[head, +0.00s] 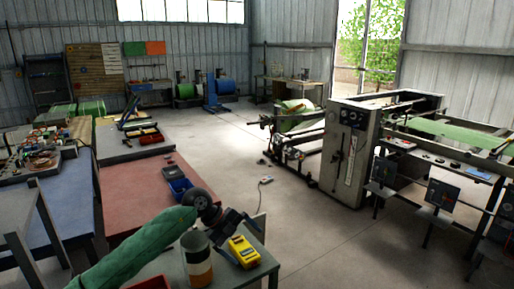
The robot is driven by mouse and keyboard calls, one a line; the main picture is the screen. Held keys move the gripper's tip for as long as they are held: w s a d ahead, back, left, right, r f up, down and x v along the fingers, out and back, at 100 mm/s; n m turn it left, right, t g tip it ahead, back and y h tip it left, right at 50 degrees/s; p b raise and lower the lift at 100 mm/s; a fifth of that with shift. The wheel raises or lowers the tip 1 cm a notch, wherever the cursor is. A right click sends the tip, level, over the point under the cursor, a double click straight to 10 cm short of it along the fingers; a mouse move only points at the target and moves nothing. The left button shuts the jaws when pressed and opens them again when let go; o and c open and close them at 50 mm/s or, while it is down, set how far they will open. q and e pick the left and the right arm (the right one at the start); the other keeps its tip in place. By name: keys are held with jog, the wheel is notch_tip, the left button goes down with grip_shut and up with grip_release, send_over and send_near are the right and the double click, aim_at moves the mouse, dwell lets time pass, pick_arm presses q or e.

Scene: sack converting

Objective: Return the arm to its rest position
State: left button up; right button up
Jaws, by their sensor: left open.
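My left arm (135,250), in a green sleeve, reaches in from the bottom left. Its dark gripper (238,222) is open over the near grey-green table, with nothing seen between its fingers. A yellow device (243,251) lies on the table just below and beyond the fingers. I cannot tell whether they touch it. My right gripper is not in view.
A blue-topped table (60,205) is at the left. A large machine (345,150) stands at the right. The grey floor between is mostly open.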

pick_arm(q)
jog(key=s+d+r+n+t+h, duration=0.2)
jog(key=s+d+r+t+h, duration=0.3)
jog(key=s+d+r+h, duration=0.45)
jog(key=w+a+f+n+t+y, duration=0.1)
jog(key=a+f+n+t+y, duration=0.2)
jog(key=a+n+t+y, duration=0.55)
jog(key=w+a+f+n+t+y, duration=0.1)
jog(key=a+f+n+t+y, duration=0.2)
jog(key=a+n+t, duration=0.65)
jog(key=s+a+f+n+g+y, duration=0.4)
jog(key=s+f+n+g+y, duration=0.35)
jog(key=f, duration=0.45)
jog(key=s+a+f+g, duration=0.1)
jog(key=s+f+g, duration=0.35)
jog(key=s, duration=0.45)
jog(key=s+a+f+g+h, duration=0.1)
jog(key=s+f+g, duration=0.2)
jog(key=s+f, duration=0.35)
jog(key=s+a+f+g, duration=0.1)
jog(key=s+f+g, duration=0.25)
jog(key=s, duration=0.65)
notch_tip(320, 180, down, 24)
jog(key=w+d+g, duration=0.2)
jog(key=s+f, duration=0.4)
jog(key=f, duration=0.7)
jog(key=s+f, duration=0.4)
jog(key=f, duration=0.7)
jog(key=shift+f+m, duration=0.2)
jog(key=shift+m, duration=0.25)
